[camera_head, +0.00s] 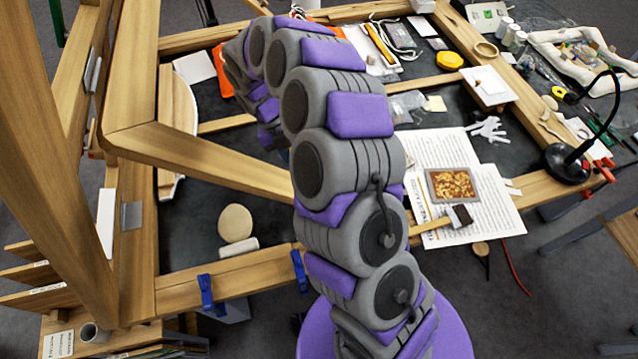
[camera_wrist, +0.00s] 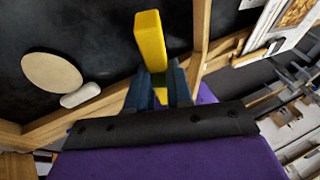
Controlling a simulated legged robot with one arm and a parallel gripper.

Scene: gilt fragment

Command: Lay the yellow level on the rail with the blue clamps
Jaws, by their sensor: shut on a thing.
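The yellow level (camera_wrist: 150,40) is a plain bar in the wrist view, pointing away from the camera between the fingers. My gripper (camera_wrist: 159,82) is shut on its near end. In the head view my arm hides both the gripper and the level. The rail with the blue clamps (camera_head: 250,281) is the wooden front beam of the table frame. One blue clamp (camera_head: 206,291) is on its left part and another blue clamp (camera_head: 299,270) is beside my arm. In the wrist view, wooden beams show on both sides of the gripper, and no blue clamp is clearly visible.
A round beige disc (camera_head: 235,223) and a white roll (camera_head: 238,247) lie on the dark panel behind the rail. Slanted wooden beams (camera_head: 200,160) stand at the left. Printed sheets with a gilt fragment (camera_head: 453,185) and a black lamp (camera_head: 568,163) are at the right.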

